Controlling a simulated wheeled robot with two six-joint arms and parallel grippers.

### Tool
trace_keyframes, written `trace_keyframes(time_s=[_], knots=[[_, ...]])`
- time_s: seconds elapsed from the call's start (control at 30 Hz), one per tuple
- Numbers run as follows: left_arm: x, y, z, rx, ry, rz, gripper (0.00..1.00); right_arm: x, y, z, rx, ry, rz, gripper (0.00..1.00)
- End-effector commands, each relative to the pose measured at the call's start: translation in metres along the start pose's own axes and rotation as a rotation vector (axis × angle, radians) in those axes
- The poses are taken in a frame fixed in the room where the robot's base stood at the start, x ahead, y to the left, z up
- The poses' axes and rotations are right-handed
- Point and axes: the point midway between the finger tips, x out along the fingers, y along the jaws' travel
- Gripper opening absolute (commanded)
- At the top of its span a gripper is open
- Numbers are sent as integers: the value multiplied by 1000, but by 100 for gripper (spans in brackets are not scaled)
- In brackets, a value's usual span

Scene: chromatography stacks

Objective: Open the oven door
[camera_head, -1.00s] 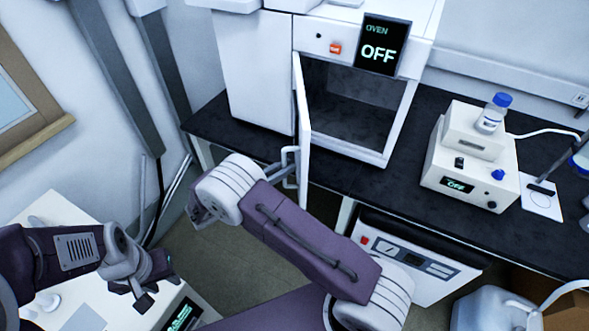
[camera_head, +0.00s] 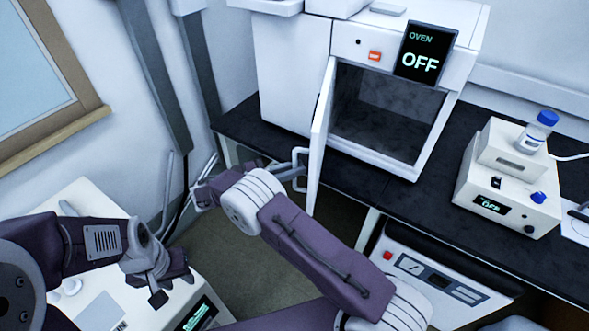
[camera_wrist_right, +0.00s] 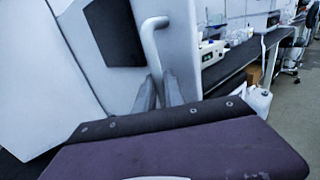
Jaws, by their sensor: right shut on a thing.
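The oven (camera_head: 290,75) stands on the dark bench, with its display (camera_head: 425,52) reading OFF. Its door (camera_head: 320,135) stands wide open, swung out to the left and seen nearly edge-on, and the dark cavity is exposed. The door handle (camera_head: 299,160) is a white bar on the door's outer face. My right gripper (camera_head: 296,172) is at the handle and shut on it. In the right wrist view the two fingers (camera_wrist_right: 160,92) close around the lower part of the handle (camera_wrist_right: 150,45). My left gripper (camera_head: 160,285) hangs empty at the lower left; its finger gap is unclear.
A white device (camera_head: 508,185) with a blue-capped bottle (camera_head: 537,130) stands on the bench (camera_head: 360,185) right of the oven. A white instrument (camera_head: 435,280) sits under the bench. Another white machine (camera_head: 90,205) is below my left arm. Floor is free left of the door.

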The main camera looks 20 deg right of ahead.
Motion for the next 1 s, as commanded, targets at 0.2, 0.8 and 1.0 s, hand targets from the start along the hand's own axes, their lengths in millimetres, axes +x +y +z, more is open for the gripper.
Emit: trace_keyframes(time_s=[0.2,0.8,1.0], knots=[[0,0,0,0,0,0,36,0,0,1,2,-1,1,34],[-2,0,0,0,0,0,36,8,-10,50,0,-2,0,34],[-2,0,0,0,0,0,36,23,-32,66,2,-1,0,34]])
